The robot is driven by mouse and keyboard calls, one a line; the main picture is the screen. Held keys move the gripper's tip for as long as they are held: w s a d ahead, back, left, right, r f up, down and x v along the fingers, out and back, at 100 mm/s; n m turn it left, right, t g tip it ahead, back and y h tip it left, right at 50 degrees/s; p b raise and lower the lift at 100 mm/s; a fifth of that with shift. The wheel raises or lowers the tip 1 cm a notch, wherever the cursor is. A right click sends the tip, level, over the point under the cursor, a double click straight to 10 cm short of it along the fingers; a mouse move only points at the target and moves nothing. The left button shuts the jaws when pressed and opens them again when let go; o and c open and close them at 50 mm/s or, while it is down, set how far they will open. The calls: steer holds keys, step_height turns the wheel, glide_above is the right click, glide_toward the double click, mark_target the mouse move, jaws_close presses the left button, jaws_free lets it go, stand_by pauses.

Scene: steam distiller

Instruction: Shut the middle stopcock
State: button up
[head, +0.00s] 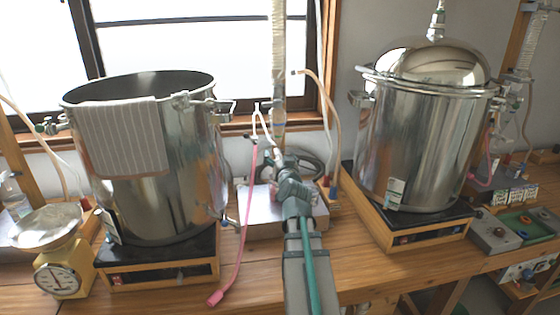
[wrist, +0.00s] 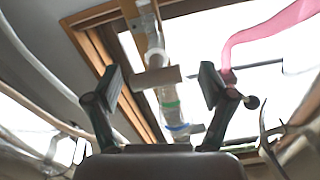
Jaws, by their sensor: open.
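A glass condenser column (head: 279,105) stands between the two steel pots, with hoses at its side. A small pale fitting (head: 265,104) sits beside it; I cannot tell for sure that this is the middle stopcock, or how its handle is turned. My gripper (head: 284,160) is in front of the column's lower part, and my wrist partly hides what is behind. In the wrist view my gripper (wrist: 160,92) is open and empty. The glass tube (wrist: 168,105), with green and blue bands, shows beyond and between the fingers. I cannot see contact.
An open pot (head: 165,205) with a striped cloth (head: 122,138) stands on the left, a lidded pot (head: 415,150) on the right. A pink hose (head: 240,235) hangs left of my arm, and passes near the right finger in the wrist view (wrist: 265,35). A yellow scale (head: 62,268) stands far left.

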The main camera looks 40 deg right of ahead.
mark_target(279, 130)
step_height(279, 130, up, 9)
steer(key=shift+f, duration=0.1)
stand_by(0.3)
stand_by(0.4)
